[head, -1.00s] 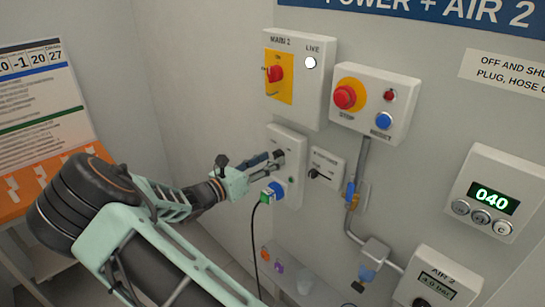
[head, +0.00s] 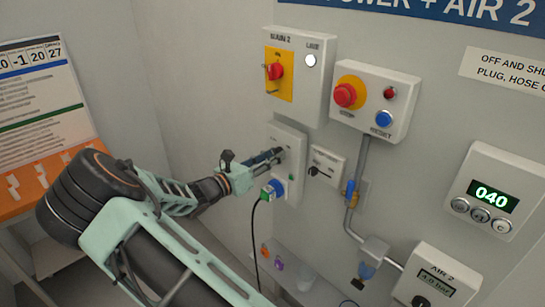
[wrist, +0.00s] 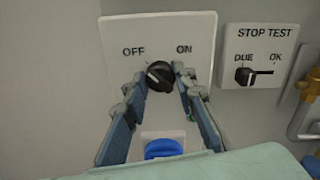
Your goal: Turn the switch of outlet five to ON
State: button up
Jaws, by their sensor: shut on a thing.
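The outlet's white switch plate (wrist: 204,38) carries the words OFF at left and ON at right in the wrist view. Its black rotary knob (wrist: 159,76) sits below and between the words. A pale mark shows on the knob's left part; its exact direction is hard to tell. My gripper (wrist: 160,80) has one finger on each side of the knob and is shut on it. In the head view my gripper (head: 276,155) reaches the outlet box (head: 296,140) and hides the knob. No outlet number is readable.
The STOP TEST switch (wrist: 254,75) is close at right. The MAIN 2 box (head: 300,95) and red stop button (head: 345,95) are above.

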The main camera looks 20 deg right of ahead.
jog(key=shift+f+m, duration=0.1)
jog(key=shift+m, duration=0.2)
jog(key=m+b, duration=1.7)
jog(key=b, duration=0.1)
jog(key=shift+m, duration=0.3)
jog(key=o, duration=1.2)
jog(key=shift+c, duration=0.2)
jog(key=v, duration=1.2)
